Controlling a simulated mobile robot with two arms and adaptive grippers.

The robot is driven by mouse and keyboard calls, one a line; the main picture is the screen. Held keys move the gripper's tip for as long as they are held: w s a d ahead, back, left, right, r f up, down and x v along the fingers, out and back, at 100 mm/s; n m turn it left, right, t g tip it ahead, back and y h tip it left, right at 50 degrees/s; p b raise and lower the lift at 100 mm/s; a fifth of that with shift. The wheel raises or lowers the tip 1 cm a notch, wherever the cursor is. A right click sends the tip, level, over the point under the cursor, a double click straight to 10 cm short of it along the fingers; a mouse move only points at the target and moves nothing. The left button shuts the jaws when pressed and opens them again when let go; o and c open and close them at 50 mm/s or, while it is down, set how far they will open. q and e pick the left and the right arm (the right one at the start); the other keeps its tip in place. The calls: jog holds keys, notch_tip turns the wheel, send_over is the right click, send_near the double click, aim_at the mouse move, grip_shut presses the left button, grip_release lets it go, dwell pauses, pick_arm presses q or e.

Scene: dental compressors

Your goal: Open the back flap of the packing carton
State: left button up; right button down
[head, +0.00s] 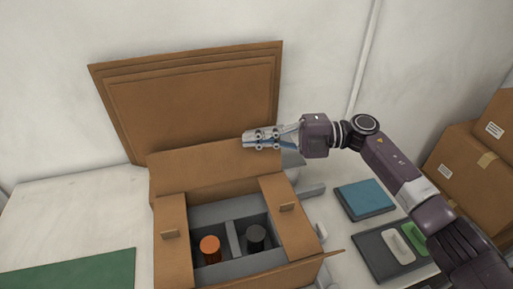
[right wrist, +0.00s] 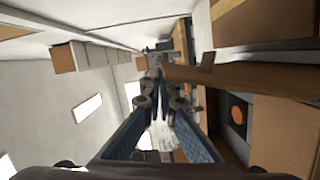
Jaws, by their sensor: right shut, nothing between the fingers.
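The packing carton (head: 195,277) stands on the table in the head view. Its back flap (head: 205,172) is raised along the rear edge and seems tilted backward. The left flap (head: 172,232) and right flap (head: 292,217) lie out to the sides, each with a small tab. My right gripper (head: 246,140) is shut and empty at the upper edge of the back flap, toward its right end. I cannot tell whether it touches the flap. The shut fingers also show in the right wrist view (right wrist: 158,72), beside a cardboard edge. My left gripper is not in view.
Inside the carton, an orange-topped cylinder (head: 210,248) and a black one (head: 255,238) stand in grey compartments. Cardboard sheets (head: 185,100) lean on the wall behind. A blue pad (head: 365,199), a dark tray (head: 375,250) and stacked boxes (head: 465,155) are at right; a green mat (head: 80,270) lies left.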

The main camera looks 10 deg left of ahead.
jog(key=shift+w+a+f+b, duration=0.2)
jog(key=shift+w+a+b, duration=0.2)
jog(key=shift+w, duration=0.3)
